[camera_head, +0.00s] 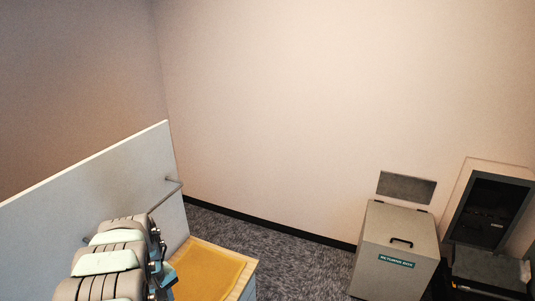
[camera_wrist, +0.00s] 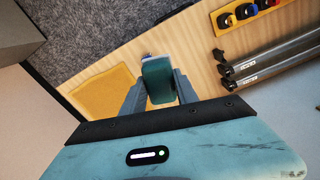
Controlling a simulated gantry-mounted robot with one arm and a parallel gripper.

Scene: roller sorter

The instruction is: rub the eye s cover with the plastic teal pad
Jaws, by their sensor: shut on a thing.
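The teal pad (camera_wrist: 156,74) is in the wrist view, between the two grey fingers of my gripper (camera_wrist: 158,88). My gripper is shut on it and holds it over the wooden table; the height above the table is hard to tell. The teal housing of my gripper fills the bottom of the wrist view. In the head view my arm is at the lower left and hides most of the gripper; the pad cannot be made out there. I cannot make out the eye's cover in either view.
A wooden table (camera_wrist: 192,50) carries an orange mat (camera_wrist: 98,90), two dark rollers (camera_wrist: 275,60) and a yellow strip with coloured knobs (camera_wrist: 243,14). In the head view, a grey panel (camera_head: 100,185) stands left; a grey bin (camera_head: 400,235) and dark-windowed machine (camera_head: 490,215) stand right. Carpet lies between.

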